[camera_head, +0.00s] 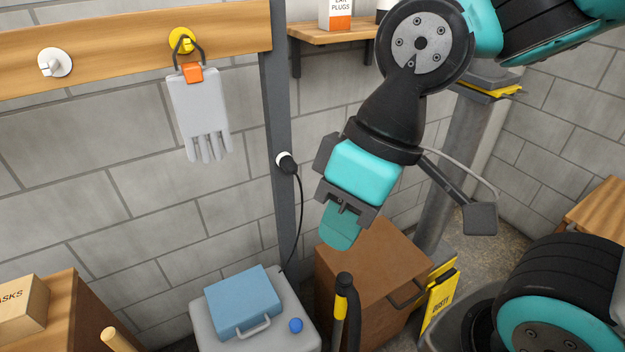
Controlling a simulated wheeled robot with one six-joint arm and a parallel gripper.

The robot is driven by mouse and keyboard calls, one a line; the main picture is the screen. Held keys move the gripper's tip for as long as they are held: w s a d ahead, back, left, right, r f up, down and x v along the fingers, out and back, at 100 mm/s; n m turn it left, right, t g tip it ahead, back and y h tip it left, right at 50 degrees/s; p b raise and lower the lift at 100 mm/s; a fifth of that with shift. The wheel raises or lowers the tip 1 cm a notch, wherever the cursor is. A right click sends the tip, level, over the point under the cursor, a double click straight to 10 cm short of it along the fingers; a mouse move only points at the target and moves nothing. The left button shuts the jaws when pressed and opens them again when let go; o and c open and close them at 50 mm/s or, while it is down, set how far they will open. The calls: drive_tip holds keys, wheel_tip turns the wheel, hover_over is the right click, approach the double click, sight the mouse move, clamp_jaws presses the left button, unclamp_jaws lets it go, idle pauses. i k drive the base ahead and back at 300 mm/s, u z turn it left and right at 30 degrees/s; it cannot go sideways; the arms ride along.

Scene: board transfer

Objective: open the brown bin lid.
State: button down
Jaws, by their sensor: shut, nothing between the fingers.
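The brown bin (335,298) stands on the floor against the wall, right of the grey box. Its brown lid (385,257) looks flat and down on the bin, and a dark bar handle (407,296) shows near its front right edge. My gripper (338,236) is shut and empty. It points down, and in the picture it overlaps the lid's back left corner. I cannot tell how high above the lid it is. The gripper hides that corner of the lid.
A black and yellow post (341,305) rises before the bin. A yellow sign (440,292) is at its right.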

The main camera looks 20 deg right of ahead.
sight(382, 260)
drive_tip(key=u, duration=0.85)
drive_tip(key=k, duration=1.15)
drive_tip(key=z, duration=1)
